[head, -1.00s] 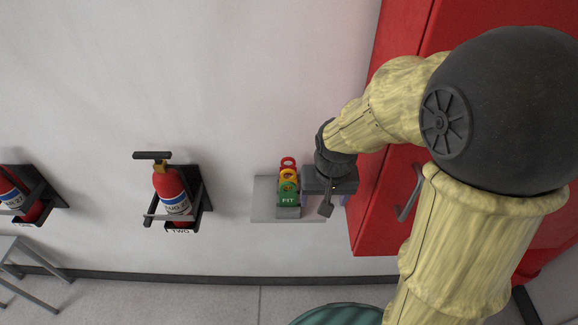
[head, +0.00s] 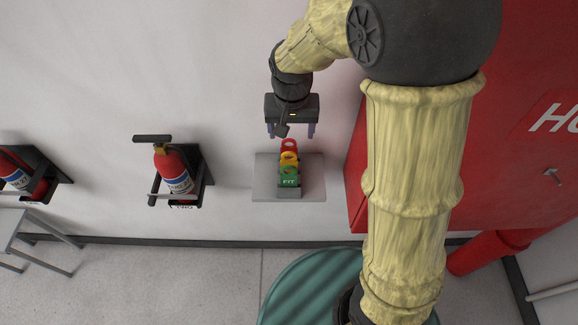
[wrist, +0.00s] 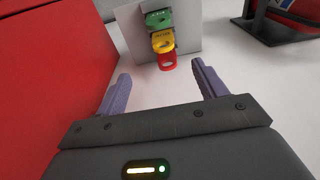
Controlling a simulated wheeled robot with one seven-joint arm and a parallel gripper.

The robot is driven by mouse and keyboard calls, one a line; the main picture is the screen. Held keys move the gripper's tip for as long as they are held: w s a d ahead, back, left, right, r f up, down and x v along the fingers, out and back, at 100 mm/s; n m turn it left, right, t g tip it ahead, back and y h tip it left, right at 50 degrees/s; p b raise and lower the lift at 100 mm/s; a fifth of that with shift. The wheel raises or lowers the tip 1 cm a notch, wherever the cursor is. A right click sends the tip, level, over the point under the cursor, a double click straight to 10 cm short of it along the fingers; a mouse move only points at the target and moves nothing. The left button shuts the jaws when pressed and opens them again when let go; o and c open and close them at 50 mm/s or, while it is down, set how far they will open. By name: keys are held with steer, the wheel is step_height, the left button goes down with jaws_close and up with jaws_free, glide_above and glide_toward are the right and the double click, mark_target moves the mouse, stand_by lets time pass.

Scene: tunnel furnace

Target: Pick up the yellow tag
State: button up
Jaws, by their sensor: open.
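In the wrist view the yellow tag (wrist: 162,41) shows between the green tag (wrist: 158,19) and the red tag (wrist: 167,62). My gripper (head: 292,133) is open and empty, just behind and above the red tag in the head view. In the wrist view its two purple fingers (wrist: 160,85) are spread apart, with the tags beyond them, not touching.
A red cabinet (head: 520,150) stands close on the right in the head view. Fire extinguishers hang on the wall at the left, the nearer one (head: 174,175) in a black bracket. A teal round object (head: 300,292) is below. The wall between extinguisher and plate is clear.

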mark_target(289, 161)
steer(key=f+p, duration=0.1)
steer(key=f, duration=0.3)
steer(key=w+f+p, duration=0.1)
steer(key=f, duration=0.2)
steer(key=f+p, duration=0.1)
steer(key=f, duration=0.3)
steer(key=shift+w+a+f, duration=0.1)
steer(key=shift+w+f, duration=0.25)
steer(key=shift+w+a+f+p, duration=0.15)
steer(key=shift+f+p, duration=0.85)
steer(key=shift+f, duration=0.2)
steer(key=shift+w+f+p, duration=0.2)
steer(key=shift+f+p, duration=0.2)
steer(key=shift+f, duration=0.95)
steer(key=c, duration=1.1)
steer(key=shift+o, duration=0.2)
steer(key=shift+r, duration=0.1)
